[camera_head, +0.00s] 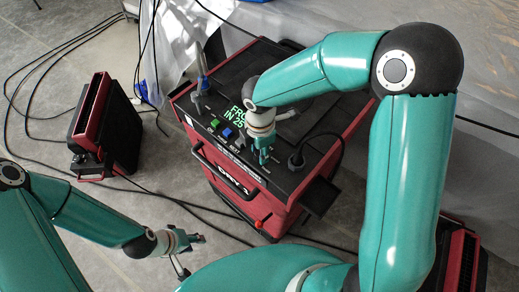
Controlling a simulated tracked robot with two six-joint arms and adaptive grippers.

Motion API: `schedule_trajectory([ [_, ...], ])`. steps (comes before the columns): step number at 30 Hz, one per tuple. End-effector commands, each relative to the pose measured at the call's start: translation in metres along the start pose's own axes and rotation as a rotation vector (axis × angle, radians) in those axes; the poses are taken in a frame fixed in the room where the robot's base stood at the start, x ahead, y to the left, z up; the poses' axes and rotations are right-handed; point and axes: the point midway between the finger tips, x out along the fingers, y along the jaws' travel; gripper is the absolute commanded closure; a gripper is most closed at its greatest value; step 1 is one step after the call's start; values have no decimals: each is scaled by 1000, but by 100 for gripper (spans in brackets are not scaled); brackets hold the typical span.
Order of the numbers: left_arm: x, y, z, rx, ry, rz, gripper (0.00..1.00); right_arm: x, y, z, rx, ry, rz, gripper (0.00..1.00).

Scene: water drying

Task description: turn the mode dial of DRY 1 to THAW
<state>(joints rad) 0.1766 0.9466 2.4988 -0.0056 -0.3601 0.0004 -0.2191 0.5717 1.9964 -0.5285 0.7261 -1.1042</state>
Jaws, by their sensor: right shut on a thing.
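A red and black drying machine (222,172) stands in the middle, with white lettering that looks like DRY and a number I cannot read surely. Its top panel carries a lit green display (236,118), partly covered by my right arm, reading "FRO" and "IN 25". My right gripper (264,157) points down at the panel, right of the buttons. It is shut on a small part there, apparently the mode dial, which the fingers hide. The dial's setting and the THAW mark cannot be read. My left gripper (190,255) is low at the left, open and empty, apart from the machine.
A green button (213,122), a blue button (227,132) and a grey one sit left of my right gripper. A black plug with a cable (297,160) is close on its right. Another red and black unit (105,125) stands left. Cables (35,95) cross the floor.

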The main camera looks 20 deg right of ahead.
Motion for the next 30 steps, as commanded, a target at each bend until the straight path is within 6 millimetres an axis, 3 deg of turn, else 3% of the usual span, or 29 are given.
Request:
schedule_trajectory([
  [11, 17, -6, 0, 0, 0, 0, 60, 2, 2, 0, 178, 1, 7, 100],
  [30, 59, -21, 0, 0, 0, 0, 60, 2, 2, 1, 771, 3, 7, 100],
])
